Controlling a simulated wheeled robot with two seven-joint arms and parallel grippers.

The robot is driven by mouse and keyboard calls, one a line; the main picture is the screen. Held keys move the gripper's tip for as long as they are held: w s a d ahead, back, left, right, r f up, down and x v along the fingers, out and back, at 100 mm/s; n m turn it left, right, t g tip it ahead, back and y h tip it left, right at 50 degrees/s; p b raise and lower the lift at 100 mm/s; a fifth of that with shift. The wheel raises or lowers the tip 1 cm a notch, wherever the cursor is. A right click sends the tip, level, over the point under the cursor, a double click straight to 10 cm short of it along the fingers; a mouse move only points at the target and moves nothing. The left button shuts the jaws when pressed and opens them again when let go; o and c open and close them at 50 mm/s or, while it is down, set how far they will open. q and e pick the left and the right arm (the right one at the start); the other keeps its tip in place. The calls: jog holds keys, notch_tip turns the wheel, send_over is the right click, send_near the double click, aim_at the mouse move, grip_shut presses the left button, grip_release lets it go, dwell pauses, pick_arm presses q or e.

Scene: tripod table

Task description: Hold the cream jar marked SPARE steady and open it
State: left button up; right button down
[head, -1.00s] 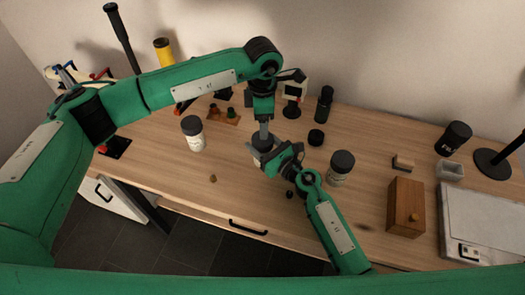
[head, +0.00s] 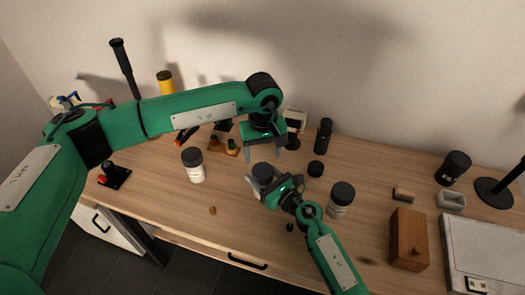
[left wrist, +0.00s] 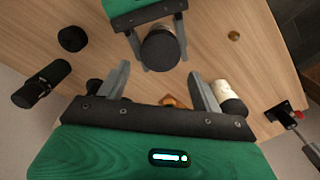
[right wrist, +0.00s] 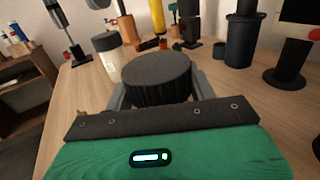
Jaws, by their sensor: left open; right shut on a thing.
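My right gripper (head: 264,184) is shut on a jar with a dark ribbed lid (head: 263,170). The lid fills the middle of the right wrist view (right wrist: 157,72) and sits on top of the jar. The jar's body is mostly hidden by the fingers and lid, and I cannot read its marking. My left gripper (head: 266,148) is open and empty above and just behind the jar, apart from the lid. In the left wrist view its fingers (left wrist: 160,85) are spread, with the lid (left wrist: 160,48) beyond them.
White jars with dark lids stand at left (head: 194,168) and right (head: 340,202). A wooden box (head: 408,238) stands farther right. A small brown knob (head: 212,210) lies near the front edge, with clear table around it.

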aim_at(262, 170)
pick_arm(q)
jog(key=m, duration=1)
jog(key=shift+f+m, duration=0.1)
jog(key=shift+m, duration=0.3)
jog(key=shift+f, duration=3.9)
jog(key=c, duration=0.8)
jog(key=shift+a+n, duration=0.1)
jog(key=shift+n, duration=1.5)
jog(key=o, duration=1.1)
